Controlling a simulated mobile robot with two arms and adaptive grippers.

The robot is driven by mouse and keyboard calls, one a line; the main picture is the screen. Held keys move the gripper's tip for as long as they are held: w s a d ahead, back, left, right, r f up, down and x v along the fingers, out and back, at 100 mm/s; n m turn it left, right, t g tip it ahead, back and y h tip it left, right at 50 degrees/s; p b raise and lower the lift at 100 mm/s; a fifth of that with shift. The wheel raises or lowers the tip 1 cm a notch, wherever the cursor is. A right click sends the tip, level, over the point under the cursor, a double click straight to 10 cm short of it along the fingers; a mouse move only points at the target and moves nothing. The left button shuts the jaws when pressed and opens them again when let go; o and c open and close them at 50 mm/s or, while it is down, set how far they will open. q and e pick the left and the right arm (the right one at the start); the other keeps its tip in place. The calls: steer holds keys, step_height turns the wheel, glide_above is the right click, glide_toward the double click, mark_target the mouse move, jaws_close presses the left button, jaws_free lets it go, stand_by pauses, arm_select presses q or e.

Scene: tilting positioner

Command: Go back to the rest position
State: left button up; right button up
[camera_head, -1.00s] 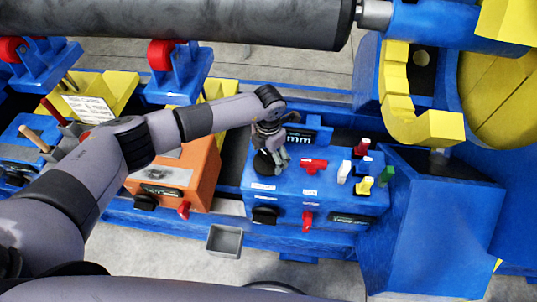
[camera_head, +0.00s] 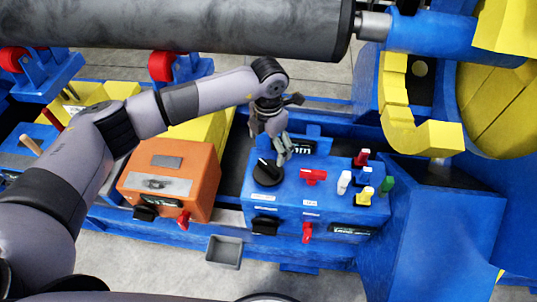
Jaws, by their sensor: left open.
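My left arm comes in from the left and reaches over the orange box. My left gripper (camera_head: 280,152) is open and empty, with its fingers pointing down above the back left part of the blue control box (camera_head: 330,205). A black knob (camera_head: 267,172) stands on the box top, just below and left of the fingertips. The gripper looks apart from the knob. A red handle (camera_head: 313,176) lies to the right of the fingers. My right gripper is not in view.
White, red, yellow and green levers stand on the box's right side, including the green one (camera_head: 386,185). An orange box (camera_head: 168,180) sits to the left. A large grey cylinder (camera_head: 180,20) spans the top. A small grey bin (camera_head: 224,251) hangs in front.

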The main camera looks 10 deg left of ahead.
arm_select(q)
steer(key=shift+r, duration=0.85)
